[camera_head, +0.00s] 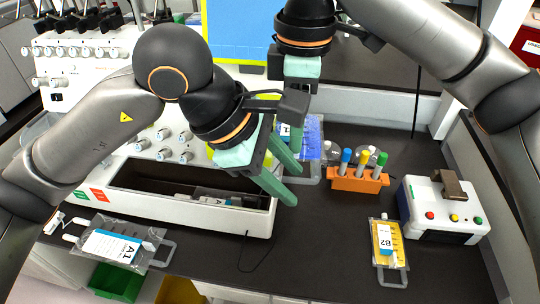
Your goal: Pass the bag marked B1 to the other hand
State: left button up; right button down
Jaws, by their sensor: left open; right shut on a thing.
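A bag (284,131) shows partly behind my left gripper, with part of a white and blue label; its full marking is hidden. My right gripper (299,88) is above it, shut on it, with its fingertips mostly hidden behind my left gripper. My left gripper (291,183) is open, its two green fingers pointing down and right in front of the bag. I see nothing between its fingers, and I cannot tell whether they touch the bag.
Bag A1 (112,246) lies at the front left of the dark bench (330,260). Bag B2 (387,245) lies right of centre. An orange rack (358,183) with capped tubes and a white button box (442,213) stand at the right. A white machine (190,215) with an open trough stands at left.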

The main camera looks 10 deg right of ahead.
pick_arm(q)
jog(key=shift+d+f, duration=0.35)
jog(key=shift+f, duration=0.2)
grip_shut()
jog(key=shift+s, duration=0.1)
dwell(0.9)
pick_arm(e)
jog(key=shift+c, duration=2.3)
grip_release()
jog(key=shift+r, duration=0.1)
notch_tip(320, 180, up, 12)
